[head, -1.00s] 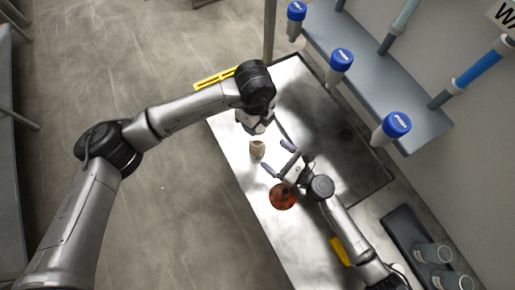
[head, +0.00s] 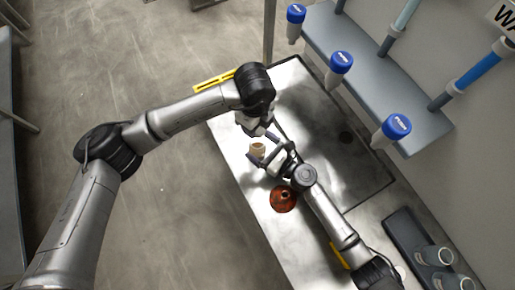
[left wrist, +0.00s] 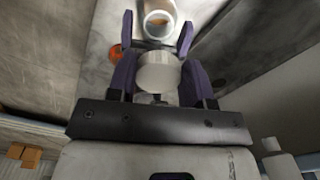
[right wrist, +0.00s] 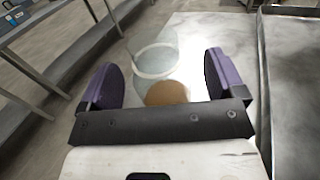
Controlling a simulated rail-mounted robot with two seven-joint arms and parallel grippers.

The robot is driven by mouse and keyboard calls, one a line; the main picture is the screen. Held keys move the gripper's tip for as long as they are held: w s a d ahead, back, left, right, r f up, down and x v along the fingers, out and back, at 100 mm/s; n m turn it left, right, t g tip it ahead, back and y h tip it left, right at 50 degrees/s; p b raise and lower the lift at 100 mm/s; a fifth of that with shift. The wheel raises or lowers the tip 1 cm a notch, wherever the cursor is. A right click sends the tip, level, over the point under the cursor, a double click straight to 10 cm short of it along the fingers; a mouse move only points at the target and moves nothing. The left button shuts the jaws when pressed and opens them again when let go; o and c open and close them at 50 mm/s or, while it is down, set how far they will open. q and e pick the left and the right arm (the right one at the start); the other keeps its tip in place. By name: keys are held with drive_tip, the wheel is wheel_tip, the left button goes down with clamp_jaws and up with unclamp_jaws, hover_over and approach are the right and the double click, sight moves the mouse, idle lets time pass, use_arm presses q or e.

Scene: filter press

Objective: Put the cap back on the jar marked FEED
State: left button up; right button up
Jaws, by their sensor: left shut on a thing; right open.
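A small beige jar (head: 258,149) stands on the bright steel bench. Its open round mouth faces up in the left wrist view (left wrist: 159,22). No lettering on it is readable. My left gripper (head: 264,125) is shut on a pale round cap (left wrist: 160,73), held off the jar and close beside it. The cap is not clear in the head view. My right gripper (right wrist: 160,75) is open, with its fingers on either side of the jar (right wrist: 155,58). Brown material (right wrist: 167,93) shows at the jar in the right wrist view. I cannot tell whether the fingers touch the jar.
A red-brown round object (head: 283,200) lies on the bench (head: 240,160) near my right forearm. Blue-capped bottles (head: 341,62) hang along a grey shelf at the upper right. A dark tray (head: 405,232) with grey cups stands at lower right. A sink basin lies behind.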

drive_tip(key=shift+w+a, duration=0.45)
drive_tip(key=shift+a, duration=0.1)
drive_tip(key=shift+c, duration=0.4)
drive_tip(key=c, duration=1.3)
use_arm(q)
drive_tip(key=shift+f, duration=2.5)
drive_tip(key=shift+f, duration=0.1)
drive_tip(key=shift+f, duration=0.75)
drive_tip(key=shift+f, duration=0.55)
